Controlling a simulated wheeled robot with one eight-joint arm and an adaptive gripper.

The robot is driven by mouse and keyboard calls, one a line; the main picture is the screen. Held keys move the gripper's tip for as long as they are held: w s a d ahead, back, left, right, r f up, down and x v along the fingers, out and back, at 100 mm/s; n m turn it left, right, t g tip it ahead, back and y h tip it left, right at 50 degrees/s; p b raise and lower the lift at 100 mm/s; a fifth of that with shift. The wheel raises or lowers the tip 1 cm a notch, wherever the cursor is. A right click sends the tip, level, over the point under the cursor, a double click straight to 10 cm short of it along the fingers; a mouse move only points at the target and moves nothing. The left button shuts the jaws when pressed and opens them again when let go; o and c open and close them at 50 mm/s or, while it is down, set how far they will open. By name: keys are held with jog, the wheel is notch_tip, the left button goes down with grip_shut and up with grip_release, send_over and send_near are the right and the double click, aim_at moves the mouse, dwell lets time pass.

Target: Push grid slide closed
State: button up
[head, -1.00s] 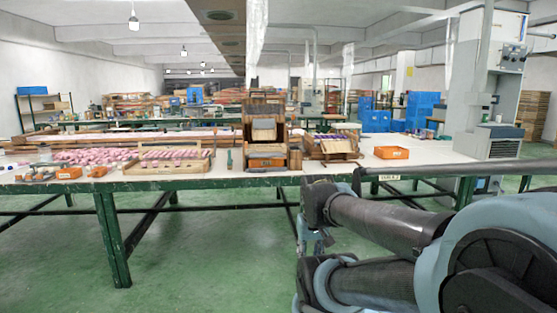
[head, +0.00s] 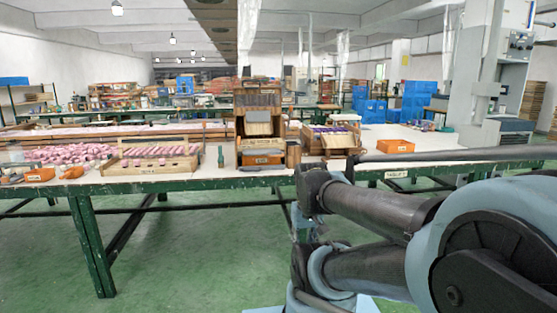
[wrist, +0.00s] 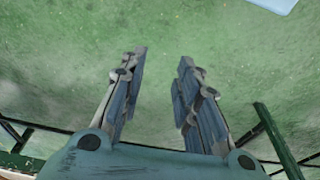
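A wooden rack-like fixture (head: 259,104) stands at the middle of the long table in the head view. It has a tilted pale panel at its front and an orange bin (head: 262,159) at its base. Which part is the grid slide I cannot tell at this size. My gripper (wrist: 162,68) shows in the wrist view with its two fingers apart and nothing between them. It hangs over the green floor, away from the fixture. In the head view my folded arm covers the lower right.
The green-legged table (head: 200,181) runs across the scene. A wooden tray (head: 152,168) of pink pieces lies left of the fixture. A wooden box of purple pieces (head: 332,138) and an orange bin (head: 395,146) lie to the right. The floor before the table is clear.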

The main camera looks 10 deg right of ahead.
jog(key=w+a+r+m+t+y, duration=0.1)
jog(key=w+a+r+m+y, duration=0.15)
jog(key=w, duration=0.35)
jog(key=w+a+r+m+t+y, duration=0.1)
jog(key=w+a+r+t, duration=0.15)
jog(key=w, duration=0.25)
jog(key=m+t+y, duration=0.3)
jog(key=m+t, duration=0.6)
jog(key=m, duration=0.2)
send_near(278, 156)
jog(key=x, duration=0.9)
jog(key=shift+a+f+h, duration=0.15)
jog(key=shift+h, duration=0.1)
grip_shut()
